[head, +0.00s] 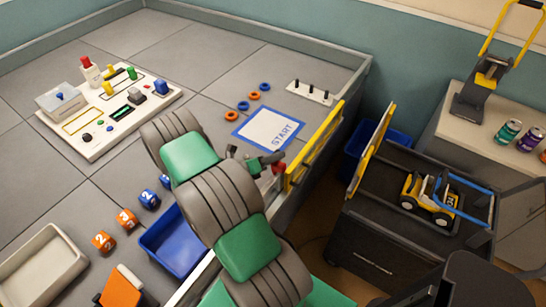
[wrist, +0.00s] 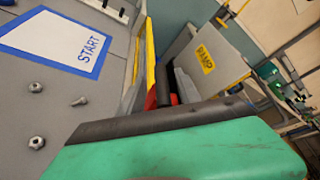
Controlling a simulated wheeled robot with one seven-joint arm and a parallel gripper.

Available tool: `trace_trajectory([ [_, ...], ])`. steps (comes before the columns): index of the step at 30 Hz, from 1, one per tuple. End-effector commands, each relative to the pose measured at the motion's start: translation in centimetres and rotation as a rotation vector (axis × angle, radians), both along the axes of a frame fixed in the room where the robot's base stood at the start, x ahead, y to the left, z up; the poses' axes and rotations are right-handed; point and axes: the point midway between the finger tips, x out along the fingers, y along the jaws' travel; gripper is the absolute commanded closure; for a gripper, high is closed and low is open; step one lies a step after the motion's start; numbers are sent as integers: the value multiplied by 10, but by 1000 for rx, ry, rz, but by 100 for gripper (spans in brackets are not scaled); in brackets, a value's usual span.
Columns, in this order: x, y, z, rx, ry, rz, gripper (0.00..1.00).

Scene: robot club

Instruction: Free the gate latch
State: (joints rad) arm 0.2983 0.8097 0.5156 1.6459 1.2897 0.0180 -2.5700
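The yellow gate (head: 313,148) stands at the right edge of the grey table, beside the START sheet (head: 270,130). A small red part (head: 279,168), which looks like the latch, sits at the gate's near end, partly hidden by my gripper. My gripper (head: 266,160) is dark and close to this red part; I cannot tell whether they touch. In the wrist view the gate shows as a yellow strip (wrist: 150,58), with red (wrist: 152,99) low beside it, partly covered by a dark finger. The finger opening is not clear.
A dark cart (head: 375,245) with a yellow-edged ramp panel (head: 370,150) and a toy vehicle (head: 428,198) stands right of the table, across a narrow gap. A blue bin (head: 178,243) and numbered cubes (head: 127,219) lie near my arm. Loose fasteners (wrist: 37,142) lie on the table.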

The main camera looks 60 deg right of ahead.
Motion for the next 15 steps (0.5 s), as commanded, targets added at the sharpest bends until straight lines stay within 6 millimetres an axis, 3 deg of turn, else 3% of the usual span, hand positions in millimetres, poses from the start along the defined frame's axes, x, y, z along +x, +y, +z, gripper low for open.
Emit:
trace_trajectory([
  [7, 4, 5, 4, -4, -5, 1, 60],
  [15, 17, 55, 16, -2, -3, 5, 60],
])
